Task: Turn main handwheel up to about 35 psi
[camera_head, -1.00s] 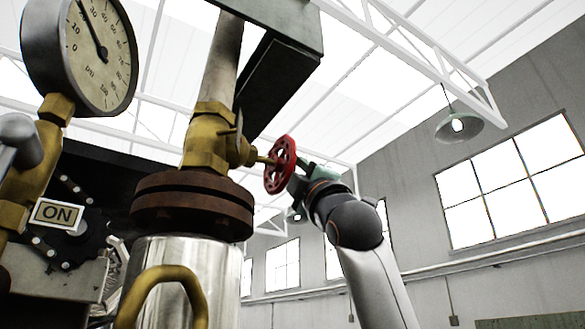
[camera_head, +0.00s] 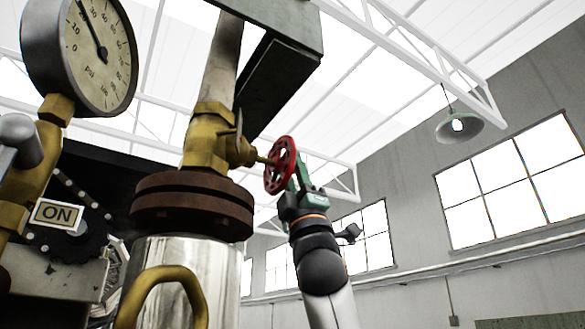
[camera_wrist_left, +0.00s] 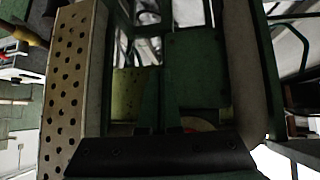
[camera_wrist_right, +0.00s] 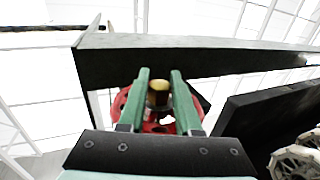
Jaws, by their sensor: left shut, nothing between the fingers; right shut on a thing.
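The red main handwheel (camera_head: 280,165) sits on a brass valve (camera_head: 209,140) at the centre of the head view. My right gripper (camera_head: 300,175) is shut on the wheel's right side, its wrist coming up from below. In the right wrist view the red wheel (camera_wrist_right: 129,104) shows behind and around the green fingers, with its brass hub nut (camera_wrist_right: 158,93) between them. The psi gauge (camera_head: 102,75) at upper left has its needle near 20. My left gripper (camera_wrist_left: 166,75) is shut and empty, away from the wheel; it is not clear in the head view.
A rusty flange (camera_head: 192,205) and steel cylinder (camera_head: 190,262) stand below the valve. A dark box beam (camera_head: 275,75) hangs above the wheel. An ON plate (camera_head: 57,214) is at left. A perforated panel (camera_wrist_left: 70,90) is close beside my left gripper.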

